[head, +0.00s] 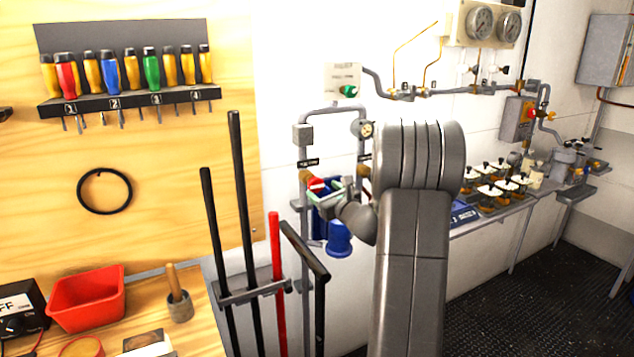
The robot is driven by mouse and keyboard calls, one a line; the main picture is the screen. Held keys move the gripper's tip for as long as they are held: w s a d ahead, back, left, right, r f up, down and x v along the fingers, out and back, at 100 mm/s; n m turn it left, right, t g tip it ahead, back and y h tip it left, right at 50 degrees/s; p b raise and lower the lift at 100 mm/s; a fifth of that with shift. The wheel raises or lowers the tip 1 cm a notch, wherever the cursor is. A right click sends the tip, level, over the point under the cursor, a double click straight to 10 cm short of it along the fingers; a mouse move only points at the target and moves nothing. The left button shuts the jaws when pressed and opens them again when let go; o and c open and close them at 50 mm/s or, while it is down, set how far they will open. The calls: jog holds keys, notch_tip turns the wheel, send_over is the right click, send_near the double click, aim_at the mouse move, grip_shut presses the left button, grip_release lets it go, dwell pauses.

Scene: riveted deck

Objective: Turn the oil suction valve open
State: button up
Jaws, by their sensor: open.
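A small red valve handle (316,183) shows on the grey pipework on the white wall, below a small black label. I cannot read the label, so I cannot tell for certain that this is the oil suction valve. My gripper (328,190) is at the end of my grey arm, right by the red handle, and looks open. It covers part of the handle, and I cannot tell whether the fingers touch it. A blue canister (340,238) hangs just below my gripper.
A pressure gauge (366,129) sits on the pipe above. Long-handled tools stand in a rack (250,291) at lower left, close to the pipework. A bench with several small jars (488,190) runs along the wall at right. The dark deck (520,290) at right is clear.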

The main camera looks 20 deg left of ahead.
aim_at(318, 186)
jog(key=shift+p+x, duration=0.5)
jog(key=shift+x, duration=2.1)
jog(key=c, duration=1)
